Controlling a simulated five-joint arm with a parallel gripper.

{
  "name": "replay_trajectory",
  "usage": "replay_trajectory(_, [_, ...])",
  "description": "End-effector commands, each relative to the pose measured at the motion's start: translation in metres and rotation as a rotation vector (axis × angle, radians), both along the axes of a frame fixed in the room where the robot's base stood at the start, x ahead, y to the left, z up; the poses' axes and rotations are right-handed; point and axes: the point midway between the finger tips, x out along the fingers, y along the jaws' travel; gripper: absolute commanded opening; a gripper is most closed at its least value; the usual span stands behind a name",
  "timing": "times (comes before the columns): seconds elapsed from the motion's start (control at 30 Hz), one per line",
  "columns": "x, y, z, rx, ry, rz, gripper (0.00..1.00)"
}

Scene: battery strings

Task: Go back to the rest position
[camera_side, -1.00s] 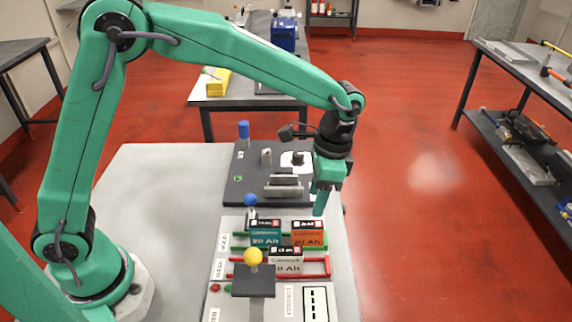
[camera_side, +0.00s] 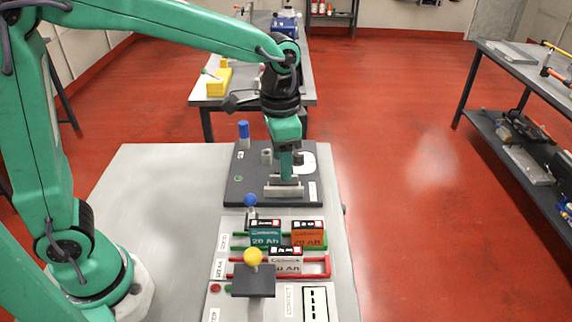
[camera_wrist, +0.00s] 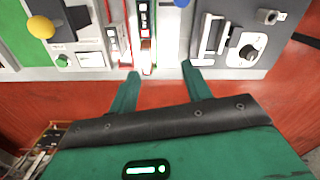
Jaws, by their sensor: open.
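My gripper (camera_side: 284,172) hangs above the dark grey panel (camera_side: 238,190) at the back of the work table in the side view. In the wrist view my gripper (camera_wrist: 160,78) shows two green fingers spread apart with nothing between them. The battery blocks, a teal one (camera_side: 265,236), an orange one (camera_side: 308,236) and a white-labelled one (camera_side: 286,262), sit in the green and red framed rows in front of the panel. My gripper is apart from them.
A yellow knob (camera_side: 253,256) on a dark block, a blue knob (camera_side: 250,200) and a blue cylinder (camera_side: 243,129) stand up from the work surface. The left part of the table (camera_side: 150,190) is bare. A shelf bench (camera_side: 530,80) stands far right.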

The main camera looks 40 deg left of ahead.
Motion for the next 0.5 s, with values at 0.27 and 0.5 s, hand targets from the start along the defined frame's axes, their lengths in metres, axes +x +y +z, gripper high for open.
replay_trajectory(0.27, [-0.032, 0.039, 0.031, -0.037, -0.112, 0.137, 0.49])
replay_trajectory(0.5, [-0.064, 0.067, 0.047, -0.065, -0.207, 0.253, 0.49])
